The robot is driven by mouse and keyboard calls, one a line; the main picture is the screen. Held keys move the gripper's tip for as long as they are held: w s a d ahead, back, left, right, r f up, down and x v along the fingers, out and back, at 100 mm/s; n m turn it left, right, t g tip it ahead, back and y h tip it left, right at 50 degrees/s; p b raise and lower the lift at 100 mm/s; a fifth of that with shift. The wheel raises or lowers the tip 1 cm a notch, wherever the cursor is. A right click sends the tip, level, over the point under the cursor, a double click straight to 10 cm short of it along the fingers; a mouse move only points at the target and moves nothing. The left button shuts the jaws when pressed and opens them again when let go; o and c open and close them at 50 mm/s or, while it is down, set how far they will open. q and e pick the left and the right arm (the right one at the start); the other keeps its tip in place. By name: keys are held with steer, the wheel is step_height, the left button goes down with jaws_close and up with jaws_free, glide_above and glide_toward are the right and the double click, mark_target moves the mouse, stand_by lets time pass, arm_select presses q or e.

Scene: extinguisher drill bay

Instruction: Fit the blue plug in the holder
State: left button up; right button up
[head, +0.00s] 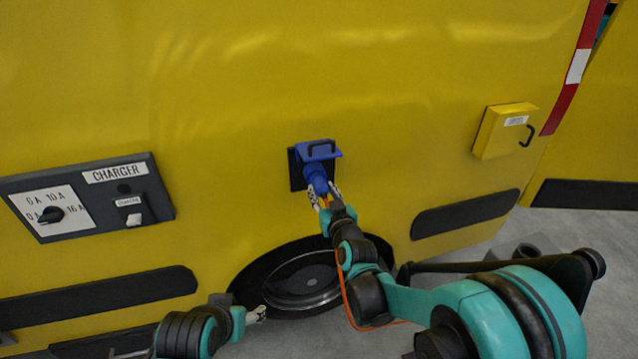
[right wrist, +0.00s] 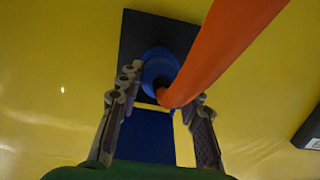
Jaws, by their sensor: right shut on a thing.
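The holder (head: 318,151) is a blue fitting with a raised flap on a black square plate, fixed to the yellow panel. My right gripper (head: 325,193) is shut on the blue plug (head: 317,184), right at the holder's front. In the right wrist view, the fingers of my right gripper (right wrist: 160,115) stand on both sides of the blue plug (right wrist: 157,70), in front of the black plate. An orange cable hides part of it, so I cannot tell how deep the plug sits. My left gripper (head: 257,314) is low in the head view, away from the holder; its jaw state is unclear.
The orange cable (head: 350,300) hangs from the plug along my right arm. A charger panel (head: 88,196) with a knob and switch is at left. A small yellow box (head: 505,131) with a black handle is at right. A dark wheel (head: 303,280) is below the holder.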

steer(key=shift+c, duration=0.5)
steer(key=shift+s, duration=0.15)
steer(key=shift+f+v, duration=0.2)
steer(key=shift+v, duration=0.85)
steer(key=shift+f+v, duration=0.2)
steer(key=shift+v, duration=0.85)
steer(key=shift+d, duration=0.1)
steer(key=shift+f+b+v, duration=0.15)
steer(key=shift+f+v, duration=0.05)
steer(key=shift+v, duration=0.75)
steer(key=shift+f+b+v, duration=0.15)
steer(key=shift+f+v, duration=0.05)
steer(key=shift+v, duration=0.75)
steer(key=shift+s, duration=0.1)
